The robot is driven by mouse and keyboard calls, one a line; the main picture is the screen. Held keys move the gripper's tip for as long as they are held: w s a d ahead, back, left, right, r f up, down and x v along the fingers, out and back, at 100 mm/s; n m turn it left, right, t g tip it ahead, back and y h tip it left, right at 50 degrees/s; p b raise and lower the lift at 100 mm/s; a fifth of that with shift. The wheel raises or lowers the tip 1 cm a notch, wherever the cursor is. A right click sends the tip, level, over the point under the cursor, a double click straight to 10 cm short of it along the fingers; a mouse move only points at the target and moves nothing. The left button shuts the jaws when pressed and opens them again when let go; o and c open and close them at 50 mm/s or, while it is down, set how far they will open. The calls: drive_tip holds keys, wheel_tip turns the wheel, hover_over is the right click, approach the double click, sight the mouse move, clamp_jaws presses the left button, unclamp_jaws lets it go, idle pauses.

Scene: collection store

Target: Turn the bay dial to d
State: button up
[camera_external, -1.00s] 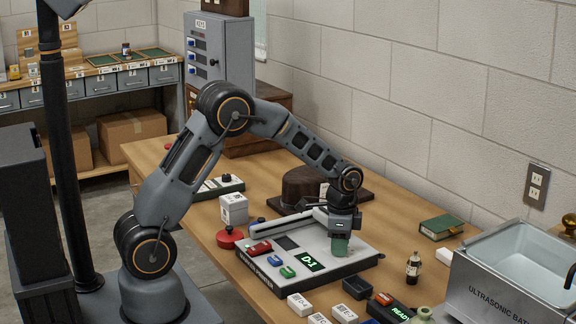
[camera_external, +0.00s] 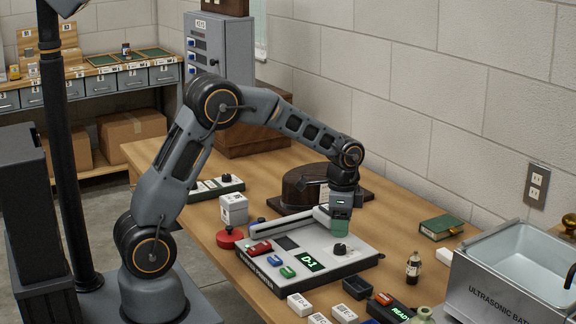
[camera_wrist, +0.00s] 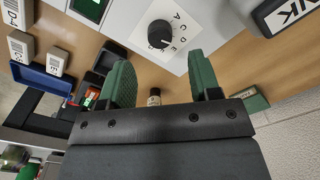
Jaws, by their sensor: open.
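The bay dial (camera_external: 340,249) is a black knob on the right part of a white-topped console (camera_external: 318,239). The console's green display (camera_external: 311,261) reads "D-1". In the wrist view the dial (camera_wrist: 160,33) sits on a white plate with letters around it, C, D and E among them; I cannot tell its pointer's exact setting. My gripper (camera_external: 338,228) is above and slightly behind the dial, apart from it. In the wrist view its two green fingers (camera_wrist: 163,82) are spread with nothing held between them.
A green book (camera_external: 442,227) and ultrasonic bath (camera_external: 505,275) are right.

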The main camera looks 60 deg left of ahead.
sight(340, 246)
wheel_tip(340, 246, up, 8)
idle(0.4)
idle(0.4)
